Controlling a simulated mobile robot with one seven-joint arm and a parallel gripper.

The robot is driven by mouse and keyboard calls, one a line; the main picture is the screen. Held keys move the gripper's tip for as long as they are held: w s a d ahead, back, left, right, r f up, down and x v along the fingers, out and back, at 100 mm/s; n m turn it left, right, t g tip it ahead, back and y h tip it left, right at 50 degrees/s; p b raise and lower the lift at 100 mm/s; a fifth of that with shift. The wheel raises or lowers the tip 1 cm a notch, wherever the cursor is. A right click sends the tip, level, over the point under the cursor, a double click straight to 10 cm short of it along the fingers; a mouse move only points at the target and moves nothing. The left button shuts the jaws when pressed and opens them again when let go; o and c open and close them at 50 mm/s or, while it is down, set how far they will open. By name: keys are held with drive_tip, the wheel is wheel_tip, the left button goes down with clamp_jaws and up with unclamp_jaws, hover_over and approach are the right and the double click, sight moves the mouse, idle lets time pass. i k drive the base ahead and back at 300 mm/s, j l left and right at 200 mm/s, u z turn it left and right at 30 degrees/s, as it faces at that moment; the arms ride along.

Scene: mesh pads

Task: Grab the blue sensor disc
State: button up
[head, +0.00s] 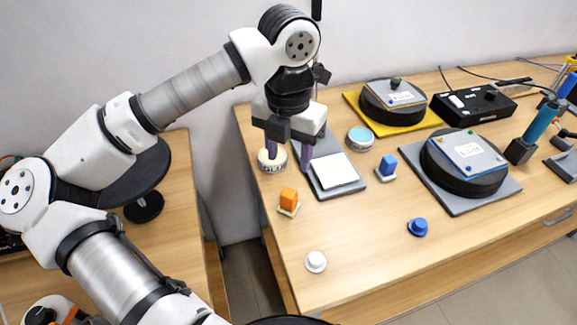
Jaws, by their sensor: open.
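The blue sensor disc (418,228), a small round blue piece with a raised knob, stands on the wooden table towards the front, right of centre. Nothing covers it. My gripper (289,164) points down over the back left of the table. Its two purple fingers are apart, with nothing seen held between them. It is well to the left of and farther back than the blue disc, not touching it.
A grey pad with a white sheet (334,171), an orange block (289,199), a white disc (316,262) and a blue block (387,166) stand around. A black round device (463,184) lies right. Clear wood surrounds the blue disc.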

sight(418, 226)
drive_tip(key=z, duration=0.85)
